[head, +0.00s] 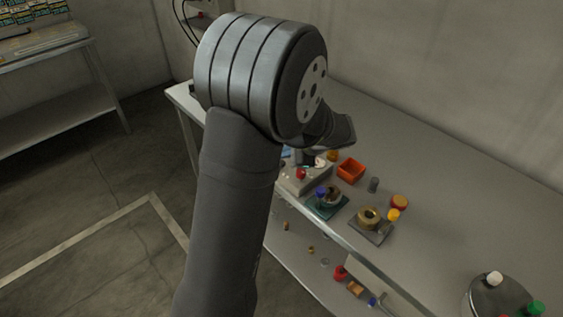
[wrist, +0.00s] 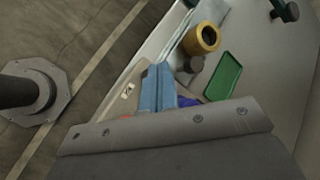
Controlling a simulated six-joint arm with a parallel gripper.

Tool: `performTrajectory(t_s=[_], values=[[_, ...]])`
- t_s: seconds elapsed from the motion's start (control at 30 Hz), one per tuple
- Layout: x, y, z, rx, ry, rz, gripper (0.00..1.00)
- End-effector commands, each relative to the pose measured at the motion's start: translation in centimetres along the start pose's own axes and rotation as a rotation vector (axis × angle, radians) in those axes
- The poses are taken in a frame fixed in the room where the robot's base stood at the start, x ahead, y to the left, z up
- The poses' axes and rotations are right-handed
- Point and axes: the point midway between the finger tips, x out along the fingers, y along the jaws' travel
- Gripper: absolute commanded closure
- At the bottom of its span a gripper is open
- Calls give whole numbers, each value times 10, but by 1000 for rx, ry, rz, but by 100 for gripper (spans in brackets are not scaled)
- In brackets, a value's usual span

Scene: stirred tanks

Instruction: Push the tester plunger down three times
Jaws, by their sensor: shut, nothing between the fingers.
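A pale box with a red knob (head: 301,173) stands on the bench near its front edge in the head view. It may be the tester, but I cannot make out a plunger for certain. In the wrist view a beige box (wrist: 128,90) with a small label lies beneath my gripper (wrist: 158,72), with a bit of red beside the fingers. My gripper's blue fingers are shut together and empty, pointing over this box. I cannot tell whether the fingertips touch anything. In the head view my arm hides most of the gripper and part of the pale box.
An orange bin (head: 351,170), a dark cylinder (head: 374,185), a blue-topped part on a teal plate and a brass ring (head: 370,217) stand close by. A green tray (wrist: 223,76) shows in the wrist view.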

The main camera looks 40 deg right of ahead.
Motion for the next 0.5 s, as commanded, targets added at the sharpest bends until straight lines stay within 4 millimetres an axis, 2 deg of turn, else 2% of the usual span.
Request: performTrajectory(t_s=[0.5], values=[[6, 4, -4, 0, -1, 1, 100]])
